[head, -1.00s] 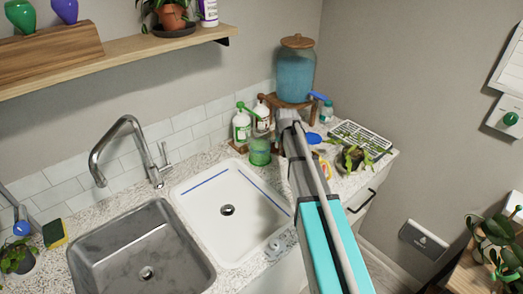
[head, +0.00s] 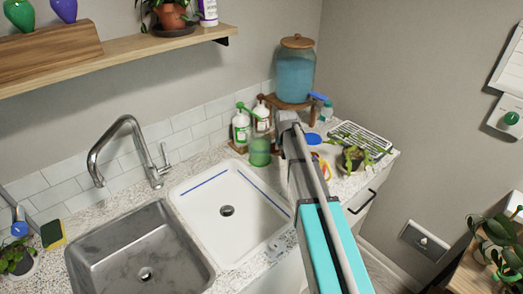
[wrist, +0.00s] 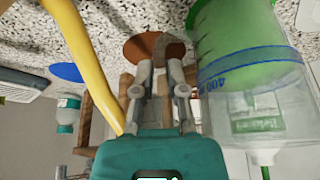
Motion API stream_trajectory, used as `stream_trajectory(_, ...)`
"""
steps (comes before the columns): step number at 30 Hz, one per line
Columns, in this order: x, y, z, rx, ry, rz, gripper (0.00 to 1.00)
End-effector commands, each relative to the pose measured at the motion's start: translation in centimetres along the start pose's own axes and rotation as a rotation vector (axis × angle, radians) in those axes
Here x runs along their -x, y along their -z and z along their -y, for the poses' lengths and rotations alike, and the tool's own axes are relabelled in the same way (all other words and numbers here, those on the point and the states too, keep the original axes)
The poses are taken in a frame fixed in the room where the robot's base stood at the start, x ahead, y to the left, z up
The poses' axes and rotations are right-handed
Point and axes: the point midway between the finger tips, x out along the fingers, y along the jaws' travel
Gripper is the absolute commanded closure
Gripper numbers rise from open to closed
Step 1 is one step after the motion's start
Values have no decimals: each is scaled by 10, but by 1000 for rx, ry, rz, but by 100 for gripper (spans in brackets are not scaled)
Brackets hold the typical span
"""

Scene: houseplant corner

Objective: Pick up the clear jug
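The clear jug (head: 260,153) stands upright on the counter behind the white sink basin, with green in its lower part. In the wrist view the jug (wrist: 262,90) is large at the right, with a blue band marked 400. My gripper (wrist: 160,68) is open and empty, with a gap between its fingertips. The jug is beside the fingers, not between them. In the head view my arm hides the gripper, to the right of the jug.
Pump bottles (head: 241,126) stand close behind the jug. A blue dispenser (head: 295,75) on a wooden stand is further back. A yellow handle (wrist: 85,60) runs close along the gripper's left. A potted plant (head: 352,160) and white sink (head: 235,225) are nearby.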

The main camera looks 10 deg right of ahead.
Motion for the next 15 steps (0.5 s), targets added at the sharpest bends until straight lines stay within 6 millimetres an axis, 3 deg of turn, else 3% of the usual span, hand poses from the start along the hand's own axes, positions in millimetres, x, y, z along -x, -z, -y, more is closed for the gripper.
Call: stream_trajectory(15,2,1,0,0,0,-1,100)
